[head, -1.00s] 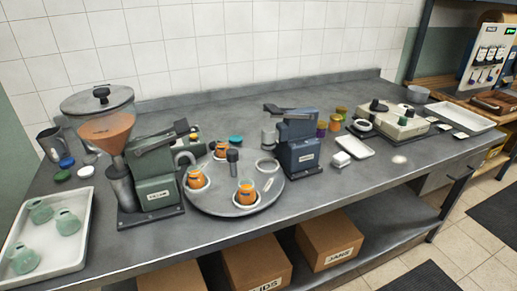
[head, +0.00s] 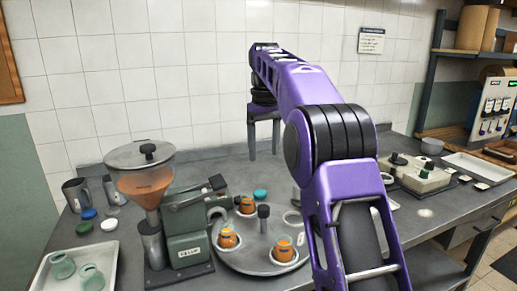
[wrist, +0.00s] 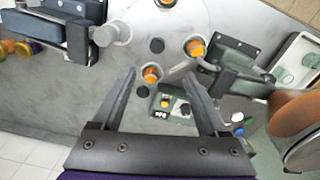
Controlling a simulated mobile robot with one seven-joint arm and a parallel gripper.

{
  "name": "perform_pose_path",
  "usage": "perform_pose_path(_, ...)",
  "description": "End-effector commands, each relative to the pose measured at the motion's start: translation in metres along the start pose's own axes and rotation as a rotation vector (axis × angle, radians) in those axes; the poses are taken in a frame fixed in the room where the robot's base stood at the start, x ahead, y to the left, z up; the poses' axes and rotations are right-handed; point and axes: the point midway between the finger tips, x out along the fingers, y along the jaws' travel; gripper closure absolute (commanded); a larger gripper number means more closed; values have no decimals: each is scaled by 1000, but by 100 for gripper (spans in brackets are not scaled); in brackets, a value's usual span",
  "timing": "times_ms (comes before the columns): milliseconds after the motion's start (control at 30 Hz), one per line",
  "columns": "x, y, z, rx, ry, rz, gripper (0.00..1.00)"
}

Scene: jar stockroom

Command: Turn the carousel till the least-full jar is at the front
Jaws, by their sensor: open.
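The grey round carousel (head: 252,258) stands on the bench with a dark upright knob (head: 264,213) near its middle. Three jars with orange contents sit on it: one left (head: 228,238), one at the back (head: 247,205) and one front right (head: 284,250). Their fill levels are too small to compare surely. My gripper (head: 263,156) is open, fingers down, above the bench behind the carousel. In the wrist view its spread fingers (wrist: 160,74) frame the back jar (wrist: 151,74) from above, apart from it.
A green machine (head: 185,235) with a hopper (head: 147,185) stands close left of the carousel. A white tray with green jars (head: 62,265) lies at the left front. My arm covers the area right of the carousel. A tiled wall (head: 150,70) rises behind the bench.

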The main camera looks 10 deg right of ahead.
Motion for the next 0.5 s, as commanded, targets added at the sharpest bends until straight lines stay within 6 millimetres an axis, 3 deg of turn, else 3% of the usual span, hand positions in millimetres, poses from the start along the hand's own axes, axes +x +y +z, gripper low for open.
perform_pose_path(33, 15, 1, -1, 1, -16, -5, 24)
perform_pose_path(233, 39, 1, -1, 1, -12, -2, 24)
perform_pose_path(500, 97, 1, 0, 0, -12, -2, 24)
